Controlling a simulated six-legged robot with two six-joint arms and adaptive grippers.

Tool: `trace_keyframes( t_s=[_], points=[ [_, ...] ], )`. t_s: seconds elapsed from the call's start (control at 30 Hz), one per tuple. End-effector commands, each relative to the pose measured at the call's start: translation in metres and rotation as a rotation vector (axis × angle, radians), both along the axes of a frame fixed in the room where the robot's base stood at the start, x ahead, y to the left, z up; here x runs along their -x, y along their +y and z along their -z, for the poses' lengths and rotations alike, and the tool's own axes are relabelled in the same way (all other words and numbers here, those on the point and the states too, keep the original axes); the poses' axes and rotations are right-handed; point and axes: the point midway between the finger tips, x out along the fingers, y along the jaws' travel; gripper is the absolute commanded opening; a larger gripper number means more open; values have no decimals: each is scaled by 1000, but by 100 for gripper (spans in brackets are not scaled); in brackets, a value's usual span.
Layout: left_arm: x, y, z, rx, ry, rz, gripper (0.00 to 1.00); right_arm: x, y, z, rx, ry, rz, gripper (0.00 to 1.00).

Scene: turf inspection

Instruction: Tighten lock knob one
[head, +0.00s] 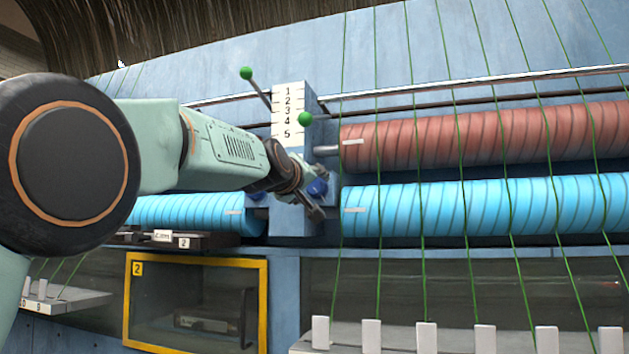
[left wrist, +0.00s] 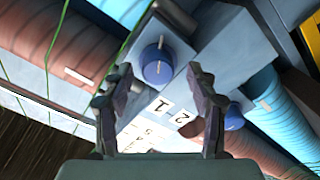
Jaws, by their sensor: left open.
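In the left wrist view a round blue knob (left wrist: 157,65) with a pale pointer line sits on a grey-blue block, near a white label (left wrist: 160,104) reading 1. A second blue knob (left wrist: 234,117) lies lower right, partly behind a finger, nearer the label (left wrist: 181,118) reading 2. My left gripper (left wrist: 159,72) is open, its fingertips on either side of the first knob, with nothing gripped; contact is not visible. In the head view the left gripper (head: 308,190) is at the block, and a blue knob (head: 317,187) shows beside it. My right gripper is not in view.
A numbered panel (head: 289,110) with green-balled levers (head: 305,118) stands above the gripper. A red roller (head: 480,138) and a blue roller (head: 490,208) lie to the right, crossed by green threads. A yellow-framed window (head: 264,300) is below.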

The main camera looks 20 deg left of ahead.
Motion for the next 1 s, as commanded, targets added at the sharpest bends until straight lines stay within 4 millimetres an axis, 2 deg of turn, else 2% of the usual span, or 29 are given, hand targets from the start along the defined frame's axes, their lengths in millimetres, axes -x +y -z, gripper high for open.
trace_keyframes(
  t_s=[0.03, 0.2, 0.5, 1.0],
  points=[
    [-6, -1, -2, -1, 1, 1, 58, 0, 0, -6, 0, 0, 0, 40],
    [-15, -4, -1, 0, -1, 2, 58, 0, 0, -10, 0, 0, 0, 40],
    [-16, -5, 0, -1, -1, 2, 58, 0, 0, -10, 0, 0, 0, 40],
    [-16, -5, 0, -1, 0, 1, 16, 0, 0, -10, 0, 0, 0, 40]
  ],
)
